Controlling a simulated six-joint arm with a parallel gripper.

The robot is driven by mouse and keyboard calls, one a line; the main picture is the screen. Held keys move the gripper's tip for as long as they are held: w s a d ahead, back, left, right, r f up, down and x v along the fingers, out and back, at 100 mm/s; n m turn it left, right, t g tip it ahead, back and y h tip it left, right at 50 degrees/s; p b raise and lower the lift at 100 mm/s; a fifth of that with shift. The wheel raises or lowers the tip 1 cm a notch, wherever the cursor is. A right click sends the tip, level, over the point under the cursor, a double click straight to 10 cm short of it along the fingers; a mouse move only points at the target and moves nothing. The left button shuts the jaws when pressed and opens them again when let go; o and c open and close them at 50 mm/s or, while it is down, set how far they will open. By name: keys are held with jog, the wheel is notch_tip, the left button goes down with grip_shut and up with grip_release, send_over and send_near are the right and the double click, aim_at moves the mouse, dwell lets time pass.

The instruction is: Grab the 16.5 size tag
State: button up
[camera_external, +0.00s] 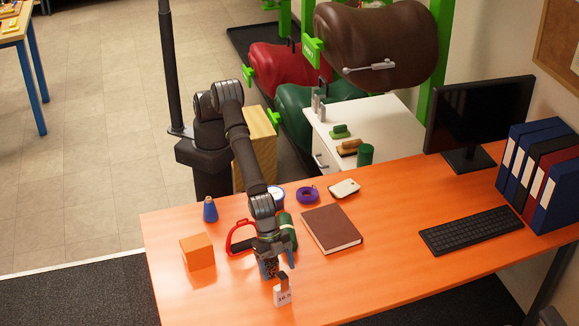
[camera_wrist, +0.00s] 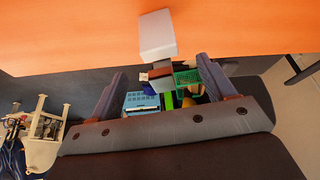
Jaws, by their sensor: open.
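The size tag (camera_external: 283,295) is a white block with a dark brown upper part, standing near the orange table's front edge. Its printed number starts with 16, but the last digit is too small to read surely. In the wrist view the tag's white part (camera_wrist: 157,36) is at top centre, with its brown part (camera_wrist: 160,72) lower, towards the gap between the fingers. My gripper (camera_external: 277,267) is just behind and above the tag, pointing down. In the wrist view my gripper (camera_wrist: 160,82) is open, a finger on each side of the brown part, with gaps visible.
An orange cube (camera_external: 197,252), a red stirrup-like loop (camera_external: 238,240) and a green roll (camera_external: 288,228) lie near my gripper. A brown book (camera_external: 331,229) is to the right. Purple tape (camera_external: 307,195) and a blue cone (camera_external: 210,209) are farther back. The table's front right is clear.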

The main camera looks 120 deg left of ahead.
aim_at(281, 289)
jog(key=shift+x, duration=2.95)
jog(key=c, duration=1.4)
